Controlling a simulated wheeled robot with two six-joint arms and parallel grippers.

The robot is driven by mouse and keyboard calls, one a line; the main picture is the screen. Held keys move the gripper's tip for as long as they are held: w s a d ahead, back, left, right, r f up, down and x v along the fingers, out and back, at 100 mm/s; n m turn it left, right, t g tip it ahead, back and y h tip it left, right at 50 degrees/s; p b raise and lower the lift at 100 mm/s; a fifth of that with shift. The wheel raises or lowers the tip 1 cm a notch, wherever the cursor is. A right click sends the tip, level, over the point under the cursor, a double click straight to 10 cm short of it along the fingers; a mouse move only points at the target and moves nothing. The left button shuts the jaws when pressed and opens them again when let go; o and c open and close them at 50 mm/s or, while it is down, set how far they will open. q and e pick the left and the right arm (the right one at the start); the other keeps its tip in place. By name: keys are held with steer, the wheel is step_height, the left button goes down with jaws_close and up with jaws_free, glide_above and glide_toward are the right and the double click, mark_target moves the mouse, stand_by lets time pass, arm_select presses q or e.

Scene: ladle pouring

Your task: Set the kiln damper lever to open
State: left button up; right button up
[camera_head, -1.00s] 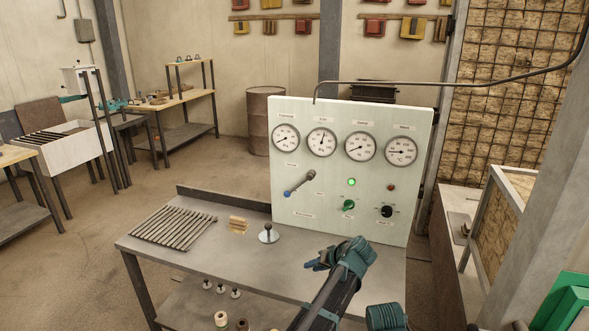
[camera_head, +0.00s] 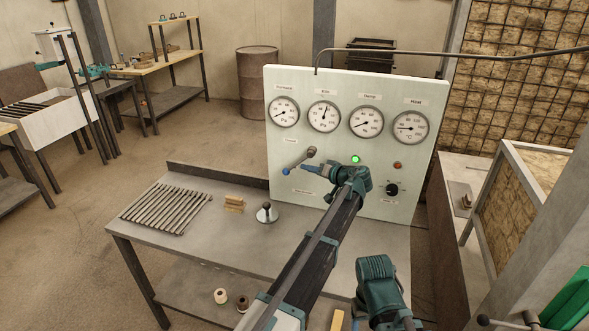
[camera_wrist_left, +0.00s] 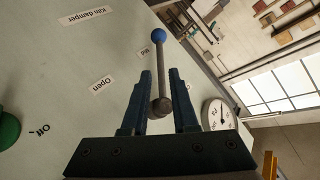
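The kiln damper lever is a grey rod with a blue knob (camera_head: 286,171) on the pale panel (camera_head: 285,230). Its rod slants down left from its pivot (camera_head: 311,152) in the head view. In the left wrist view the lever (camera_wrist_left: 159,72) runs from the pivot to the blue knob, pointing slightly to the right of the "Mid" label (camera_wrist_left: 143,52). The "Open" label (camera_wrist_left: 102,84) lies further left. My left gripper (camera_head: 316,181) is at the panel near the lever. In the wrist view its open fingers (camera_wrist_left: 160,74) appear on either side of the rod. My right gripper does not show.
Gauges (camera_head: 324,116) line the panel's top. A green lamp (camera_head: 355,159), a red lamp (camera_head: 397,165) and a black knob (camera_head: 392,189) are to the right.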

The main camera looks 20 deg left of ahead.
mark_target(295, 166)
arm_select(q)
steer(key=b+x, duration=0.2)
steer(key=x, duration=0.7)
jaws_close()
stand_by(1.3)
